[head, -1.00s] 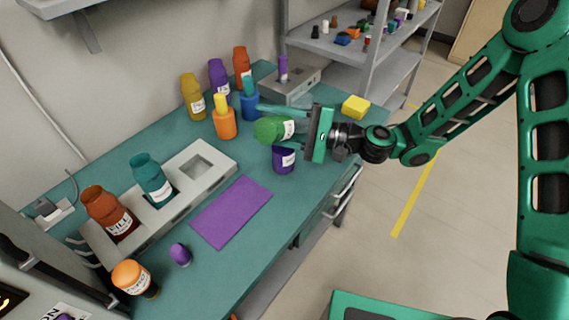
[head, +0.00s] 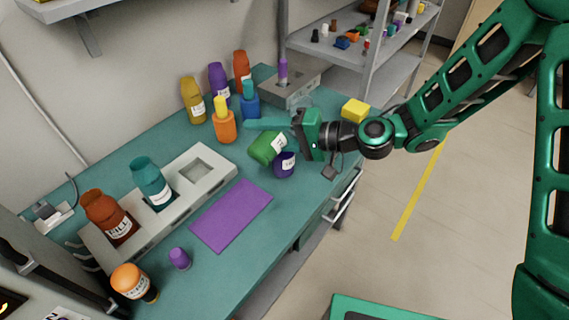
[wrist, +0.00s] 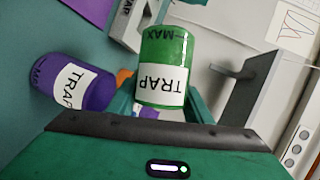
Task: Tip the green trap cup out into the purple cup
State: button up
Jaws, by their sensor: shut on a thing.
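The green trap cup (head: 266,147) is held in my gripper (head: 284,136), tilted well over beside and above the purple cup. In the wrist view the green cup (wrist: 163,62) sits between my fingers, with its TRAP label showing. The purple cup (head: 284,165) stands on the bench just below and to the right of the green cup in the head view. The purple cup also shows in the wrist view (wrist: 72,86), to the left of the green cup. The green cup partly covers the purple cup's opening in the head view. I cannot see the contents of either cup.
A purple mat (head: 231,214) lies in front of the cups. A grey rack (head: 160,212) with teal and brown bottles is at left. An orange bottle (head: 225,126) and a blue one (head: 250,104) stand close behind. A yellow block (head: 355,110) lies at the right edge.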

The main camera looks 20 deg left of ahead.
jog(key=shift+s+a+f+n+t+h+b, duration=0.6)
jog(key=shift+s+n+t, duration=0.5)
jog(key=shift+n, duration=0.55)
jog(key=shift+s+a+f+n+t+h+b, duration=0.35)
jog(key=shift+s+f+n+t+h+b, duration=0.5)
jog(key=shift+n, duration=0.75)
jog(key=shift+s+a+f+n+t+h+b, duration=0.45)
jog(key=shift+s+n+t+b, duration=0.4)
jog(key=shift+s+n+t, duration=0.6)
jog(key=shift+w, duration=0.15)
jog(key=shift+a+r+n, duration=0.1)
jog(key=shift+n, duration=0.3)
